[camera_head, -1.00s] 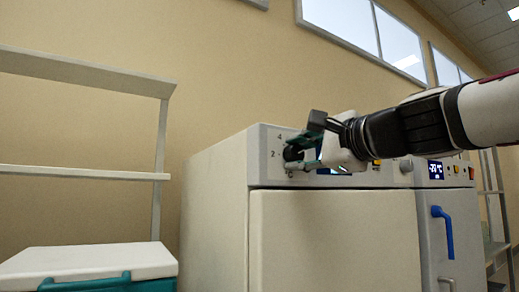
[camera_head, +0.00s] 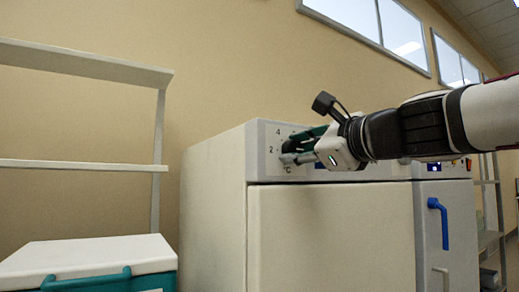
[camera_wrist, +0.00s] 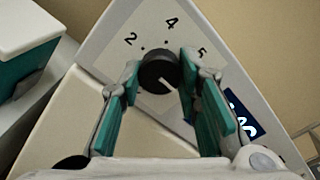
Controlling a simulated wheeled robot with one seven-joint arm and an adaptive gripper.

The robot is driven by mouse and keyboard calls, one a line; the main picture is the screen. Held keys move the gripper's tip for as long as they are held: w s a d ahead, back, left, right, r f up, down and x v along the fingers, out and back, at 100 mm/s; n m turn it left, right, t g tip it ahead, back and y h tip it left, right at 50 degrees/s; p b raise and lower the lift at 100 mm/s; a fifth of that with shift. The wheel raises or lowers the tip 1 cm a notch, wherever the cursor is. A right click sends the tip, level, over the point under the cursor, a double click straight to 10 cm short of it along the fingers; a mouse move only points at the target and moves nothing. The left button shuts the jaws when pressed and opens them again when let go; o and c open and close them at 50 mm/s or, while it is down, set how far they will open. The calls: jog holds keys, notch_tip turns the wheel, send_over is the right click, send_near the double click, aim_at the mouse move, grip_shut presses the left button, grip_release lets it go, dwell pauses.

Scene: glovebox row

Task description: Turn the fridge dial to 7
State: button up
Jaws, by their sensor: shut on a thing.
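The fridge dial (camera_wrist: 158,73) is a round black knob on the light panel, with the printed marks 2, 4 and part of another number around its upper side in the wrist view. A small pale line on the knob points toward the lower right in that view. My gripper (camera_wrist: 160,78) has its green-padded fingers on either side of the knob, shut on it. In the head view my gripper (camera_head: 291,151) is at the upper left of the fridge front (camera_head: 330,230) and mostly hides the dial. The number the dial points to cannot be read.
A blue display (camera_wrist: 243,115) sits right of the dial on the panel. A second unit with a blue handle (camera_head: 439,222) stands to the right. A teal box with a white lid (camera_head: 90,256) and a shelf rack (camera_head: 85,163) are at the left.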

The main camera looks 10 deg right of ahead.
jog(key=shift+f, duration=0.1)
jog(key=o, duration=1.1)
jog(key=shift+o, duration=0.2)
jog(key=v, duration=1.2)
